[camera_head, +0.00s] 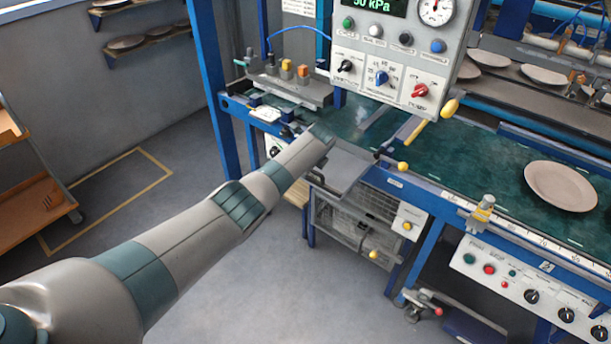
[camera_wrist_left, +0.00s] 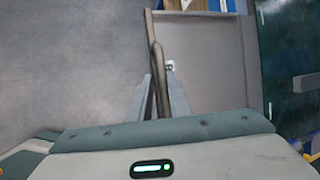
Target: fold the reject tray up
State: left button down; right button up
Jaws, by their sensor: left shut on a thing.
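The reject tray (camera_head: 343,168) is a shallow grey tray at the front edge of the bench, past the end of my left arm. It lies roughly level, above a wire-mesh bin (camera_head: 350,218). In the left wrist view the tray (camera_wrist_left: 212,60) fills the area right of the jaws, with a brownish rim and a looped bar (camera_wrist_left: 157,70) along its left side. My left gripper (camera_wrist_left: 160,98) is shut on this looped bar. In the head view my wrist hides the jaws and the tray's near left part. My right gripper is not in view.
A control box (camera_head: 395,50) with a gauge and knobs hangs above the tray. A yellow-ended lever (camera_head: 430,120) and yellow knobs stand to its right. A plate (camera_head: 561,186) lies on the green bench top. The floor (camera_head: 250,290) in front is clear.

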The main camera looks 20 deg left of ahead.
pick_arm(q)
jog(key=shift+w+d+r, duration=0.2)
jog(key=shift+w+r, duration=0.25)
jog(key=shift+r, duration=0.1)
jog(key=c, duration=1.8)
grip_release()
jog(key=shift+f, duration=0.2)
jog(key=shift+s+f, duration=0.15)
jog(key=shift+f, duration=0.05)
jog(key=shift+r, duration=0.15)
jog(key=shift+s+d+r, duration=0.15)
jog(key=shift+s+r, duration=0.1)
jog(key=shift+r, duration=0.2)
jog(key=b+v, duration=0.2)
jog(key=v, duration=1.4)
